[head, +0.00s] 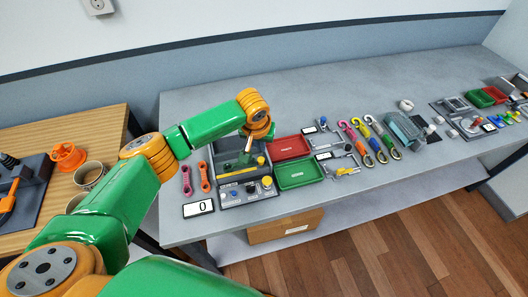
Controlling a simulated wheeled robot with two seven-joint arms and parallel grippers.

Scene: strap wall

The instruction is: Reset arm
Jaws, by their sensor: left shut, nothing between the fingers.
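My left arm, green with orange joints, comes in from the lower left and reaches over the left part of the grey table (350,80). My left gripper (247,150) points down above a grey fixture panel (265,192) and is shut with nothing in it. Its fingers are small and partly hidden behind the orange wrist. My right gripper is not in view.
A red tray (291,147) and a green tray (299,174) stand right of the panel. Several coloured carabiner-like hooks (381,139) lie farther right. A wooden table (104,122) with an orange part (67,155) is at the left. The table's back strip is clear.

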